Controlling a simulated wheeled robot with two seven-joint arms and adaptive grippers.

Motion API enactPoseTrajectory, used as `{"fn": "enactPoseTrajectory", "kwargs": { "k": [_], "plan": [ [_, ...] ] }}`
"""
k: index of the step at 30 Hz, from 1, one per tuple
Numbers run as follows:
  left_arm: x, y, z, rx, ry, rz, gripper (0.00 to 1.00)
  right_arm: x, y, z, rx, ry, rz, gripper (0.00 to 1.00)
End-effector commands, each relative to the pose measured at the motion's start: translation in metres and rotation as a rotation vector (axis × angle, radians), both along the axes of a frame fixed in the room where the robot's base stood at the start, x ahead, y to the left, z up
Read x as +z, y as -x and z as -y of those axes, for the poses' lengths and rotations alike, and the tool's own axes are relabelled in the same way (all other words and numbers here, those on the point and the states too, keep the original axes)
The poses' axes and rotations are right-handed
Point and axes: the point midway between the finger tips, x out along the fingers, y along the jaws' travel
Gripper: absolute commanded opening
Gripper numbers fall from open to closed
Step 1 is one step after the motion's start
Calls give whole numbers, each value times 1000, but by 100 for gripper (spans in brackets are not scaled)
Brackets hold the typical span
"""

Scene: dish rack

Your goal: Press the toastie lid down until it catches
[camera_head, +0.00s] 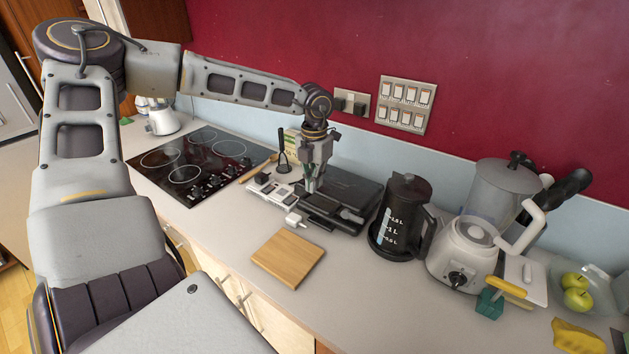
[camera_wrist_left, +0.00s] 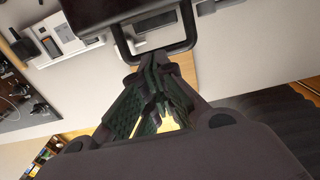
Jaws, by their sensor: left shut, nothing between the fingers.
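The toastie maker is a low black appliance on the counter, right of the hob; its dark lid (camera_head: 352,187) looks lowered, but I cannot tell whether it has caught. In the left wrist view its black loop handle (camera_wrist_left: 158,48) shows at the top, just beyond my fingertips. My left gripper (camera_head: 311,187) points down at the front left of the lid. In the left wrist view its green-padded fingers (camera_wrist_left: 156,92) are together with nothing between them. I cannot tell whether the fingertips touch the handle. My right gripper is in neither view.
A black jug (camera_head: 398,222) stands close to the right of the toastie maker, with a white blender (camera_head: 468,258) beyond it. A wooden board (camera_head: 288,258) lies in front. The hob (camera_head: 190,165) is further left.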

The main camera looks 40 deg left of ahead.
Motion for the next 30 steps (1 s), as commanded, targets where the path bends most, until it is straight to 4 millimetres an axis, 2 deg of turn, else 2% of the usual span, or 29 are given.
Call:
{"fn": "enactPoseTrajectory", "kwargs": {
  "k": [8, 30],
  "plan": [
    [-7, 0, 0, 0, 0, -2, 0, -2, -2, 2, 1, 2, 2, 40],
    [-42, 1, 0, 1, 1, -1, 0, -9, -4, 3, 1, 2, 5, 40]
  ]
}}
